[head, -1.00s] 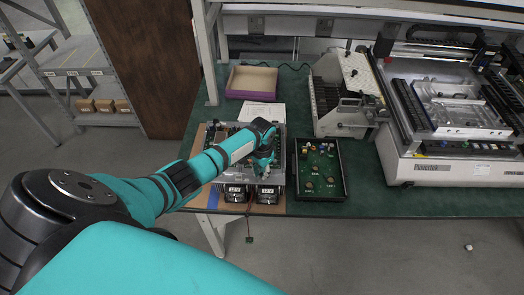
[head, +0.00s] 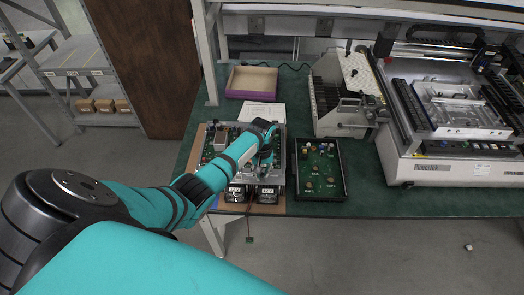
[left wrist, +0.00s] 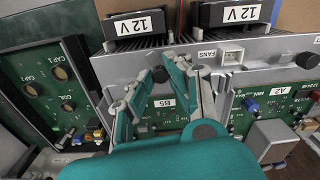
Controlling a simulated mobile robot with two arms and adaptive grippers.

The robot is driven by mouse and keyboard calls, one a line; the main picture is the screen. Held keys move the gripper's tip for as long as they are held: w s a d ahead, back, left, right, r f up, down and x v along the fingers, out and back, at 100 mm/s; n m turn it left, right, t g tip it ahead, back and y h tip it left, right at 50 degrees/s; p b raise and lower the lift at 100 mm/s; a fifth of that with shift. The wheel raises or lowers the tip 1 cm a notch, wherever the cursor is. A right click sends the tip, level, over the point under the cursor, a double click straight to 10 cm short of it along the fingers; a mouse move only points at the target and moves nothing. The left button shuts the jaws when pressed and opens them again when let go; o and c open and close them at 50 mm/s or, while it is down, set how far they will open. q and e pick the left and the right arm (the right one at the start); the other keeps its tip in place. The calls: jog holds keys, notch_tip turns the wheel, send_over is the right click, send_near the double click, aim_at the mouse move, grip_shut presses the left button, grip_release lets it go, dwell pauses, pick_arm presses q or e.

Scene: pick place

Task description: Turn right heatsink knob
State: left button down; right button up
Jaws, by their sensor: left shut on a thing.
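The grey heatsink (left wrist: 275,72) spans the left wrist view, below two black 12 V units. Its dark right knob (left wrist: 160,74) is between the fingertips of my left gripper (left wrist: 163,72), which is shut on it. The other dark knob (left wrist: 307,60) is at the right of that view, apart from the gripper. In the head view my left gripper (head: 266,157) reaches down over the right part of the heatsink assembly. The arm and gripper hide the right knob there. My right gripper is in neither view.
Two 12 V units (head: 236,194) (head: 268,194) stand at the assembly's near edge. A black-framed circuit board (head: 320,195) lies close on the right. A purple-sided tray (head: 251,94) and white paper (head: 262,113) lie behind. A large machine (head: 455,172) fills the right side.

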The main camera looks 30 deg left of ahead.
aim_at(262, 174)
pick_arm(q)
jog(key=n, duration=0.6)
jog(key=shift+s+f, duration=0.1)
jog(key=n, duration=0.7)
dwell(0.4)
jog(key=c, duration=1.3)
grip_release()
jog(key=shift+o, duration=0.3)
jog(key=shift+r, duration=0.25)
notch_tip(262, 174, up, 12)
jog(key=shift+f, duration=0.2)
